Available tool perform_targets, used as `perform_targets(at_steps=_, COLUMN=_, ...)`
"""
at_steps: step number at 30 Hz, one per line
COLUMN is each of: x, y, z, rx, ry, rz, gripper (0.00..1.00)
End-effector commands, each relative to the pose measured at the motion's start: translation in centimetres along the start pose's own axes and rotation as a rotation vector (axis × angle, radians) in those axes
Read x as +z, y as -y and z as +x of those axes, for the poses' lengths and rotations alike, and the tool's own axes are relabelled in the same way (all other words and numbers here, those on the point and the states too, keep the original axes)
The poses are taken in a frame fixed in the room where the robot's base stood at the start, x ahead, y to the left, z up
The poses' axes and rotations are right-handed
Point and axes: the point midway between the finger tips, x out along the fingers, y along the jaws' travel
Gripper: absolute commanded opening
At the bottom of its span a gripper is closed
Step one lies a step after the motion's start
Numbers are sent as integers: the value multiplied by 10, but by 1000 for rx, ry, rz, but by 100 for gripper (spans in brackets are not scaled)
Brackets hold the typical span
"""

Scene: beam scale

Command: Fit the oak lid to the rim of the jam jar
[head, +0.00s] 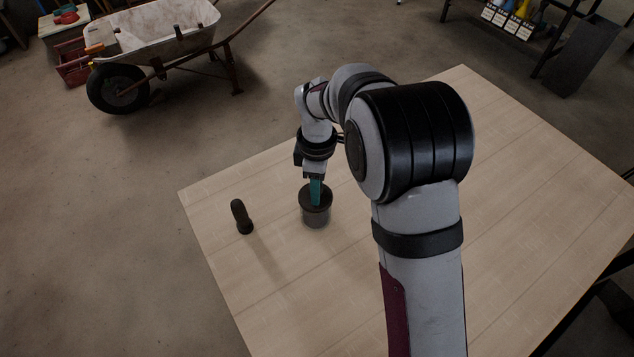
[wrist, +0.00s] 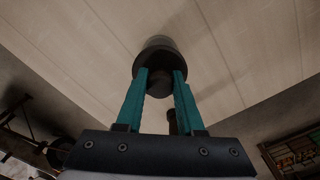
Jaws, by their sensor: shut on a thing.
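The oak lid (head: 304,199) is a dark brown disc at the top of the jam jar (head: 316,220), a short, greyish see-through jar upright on the table. My gripper (head: 316,204) comes down from above with teal fingers. In the wrist view my gripper (wrist: 161,74) has its fingers either side of the lid's dark knob (wrist: 158,88), shut on it. The lid (wrist: 158,62) there covers most of the jar (wrist: 160,42). The lid looks roughly level and over the rim; I cannot tell whether it touches all round.
A dark brown, round-topped upright object (head: 241,216) stands on the table left of the jar. The pale wooden table (head: 540,210) is otherwise clear. A wheelbarrow (head: 160,40) and a shelf stand on the floor beyond.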

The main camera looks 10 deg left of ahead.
Motion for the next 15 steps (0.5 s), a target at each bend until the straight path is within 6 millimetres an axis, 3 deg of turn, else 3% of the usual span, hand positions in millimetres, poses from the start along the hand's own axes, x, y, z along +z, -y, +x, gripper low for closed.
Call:
perform_targets(at_steps=8, x=0, y=0, z=8, rx=0, ry=0, rz=0, gripper=0)
perform_targets(at_steps=9, x=0, y=0, z=8, rx=0, ry=0, rz=0, gripper=40)
perform_targets(at_steps=15, x=0, y=0, z=8, rx=0, ry=0, rz=0, gripper=72)
